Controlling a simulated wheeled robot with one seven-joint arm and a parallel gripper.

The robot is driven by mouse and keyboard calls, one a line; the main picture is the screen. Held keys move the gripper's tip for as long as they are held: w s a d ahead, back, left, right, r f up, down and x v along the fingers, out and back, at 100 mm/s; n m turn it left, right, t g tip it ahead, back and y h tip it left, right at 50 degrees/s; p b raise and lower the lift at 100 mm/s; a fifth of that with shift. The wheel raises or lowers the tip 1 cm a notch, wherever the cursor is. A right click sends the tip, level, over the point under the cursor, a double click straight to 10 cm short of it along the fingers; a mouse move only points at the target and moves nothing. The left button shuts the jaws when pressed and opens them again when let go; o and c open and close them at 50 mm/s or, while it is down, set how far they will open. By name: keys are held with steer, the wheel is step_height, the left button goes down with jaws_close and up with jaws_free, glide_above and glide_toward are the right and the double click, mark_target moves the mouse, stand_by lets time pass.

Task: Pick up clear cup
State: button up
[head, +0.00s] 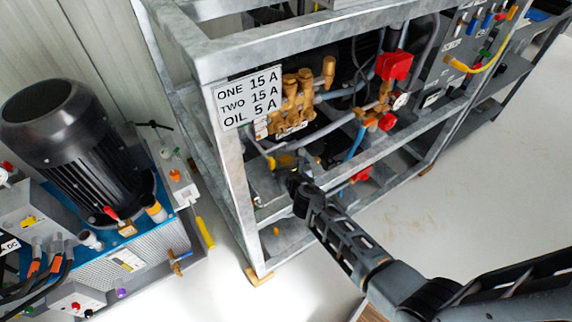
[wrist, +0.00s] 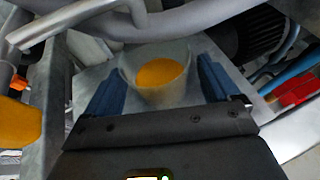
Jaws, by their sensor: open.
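The clear cup (wrist: 165,97) stands upright on a grey metal surface in the wrist view, with orange contents showing through its mouth. My gripper (wrist: 160,80) is open, with one blue finger on each side of the cup. Gaps show between the fingers and the cup wall, so I see no grip on it. In the head view my gripper (head: 291,172) reaches into the metal frame, below the brass pump. I cannot clearly make out the cup there, among small yellow and dark parts.
The grey metal frame (head: 236,170) surrounds the reach, with bars above and beside my arm. In the wrist view a grey pipe (wrist: 85,17) crosses above the cup, an orange part (wrist: 17,120) is at left and a red part (wrist: 297,90) at right.

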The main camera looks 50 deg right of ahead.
steer(key=shift+w+d+f, duration=0.2)
steer(key=shift+w+d, duration=0.05)
steer(key=shift+w, duration=0.15)
steer(key=c, duration=1.1)
steer(key=shift+r, duration=0.15)
